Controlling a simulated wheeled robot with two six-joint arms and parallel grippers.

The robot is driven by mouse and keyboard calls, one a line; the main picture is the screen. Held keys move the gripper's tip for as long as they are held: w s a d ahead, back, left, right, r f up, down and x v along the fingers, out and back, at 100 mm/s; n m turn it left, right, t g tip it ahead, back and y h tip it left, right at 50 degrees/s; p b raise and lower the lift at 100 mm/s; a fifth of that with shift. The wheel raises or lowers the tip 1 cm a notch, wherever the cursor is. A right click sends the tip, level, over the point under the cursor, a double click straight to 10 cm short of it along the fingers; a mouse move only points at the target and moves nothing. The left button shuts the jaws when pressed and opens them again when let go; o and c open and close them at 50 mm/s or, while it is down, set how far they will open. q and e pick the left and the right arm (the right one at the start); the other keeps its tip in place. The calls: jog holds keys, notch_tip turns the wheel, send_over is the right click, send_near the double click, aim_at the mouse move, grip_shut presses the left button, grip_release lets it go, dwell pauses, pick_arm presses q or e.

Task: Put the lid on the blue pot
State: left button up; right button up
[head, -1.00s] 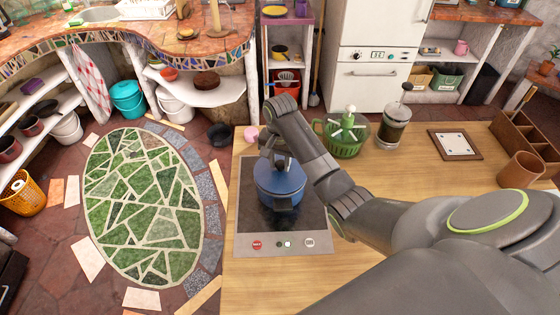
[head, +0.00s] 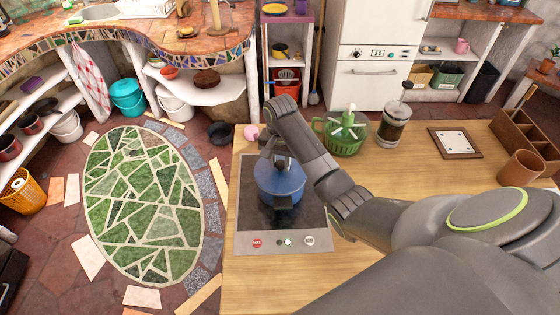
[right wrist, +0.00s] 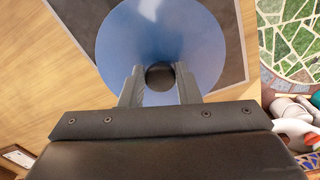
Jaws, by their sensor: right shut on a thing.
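The blue pot (head: 279,190) stands on the dark cooktop at the left side of the wooden counter. The blue lid (right wrist: 160,35) fills the top of the right wrist view, with a dark round knob (right wrist: 160,76) in its middle. My right gripper (right wrist: 160,84) is shut on this knob, one finger on each side. In the head view my right gripper (head: 277,153) is straight above the pot and hides much of the lid. The lid is over the pot's mouth; I cannot tell whether it rests fully on the rim. My left gripper is not in view.
The cooktop (head: 250,215) has a light control strip in front. A pink object (head: 251,132) is behind it. A green basket (head: 345,136), a glass press (head: 394,125), a framed tile (head: 454,144) and a wooden organizer (head: 525,135) stand farther right. The counter's middle is partly under my right arm.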

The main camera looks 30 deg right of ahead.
dwell(0.3)
jog(key=o, duration=1.6)
jog(key=shift+o, duration=0.2)
jog(key=shift+s+f, duration=0.1)
jog(key=shift+f, duration=0.05)
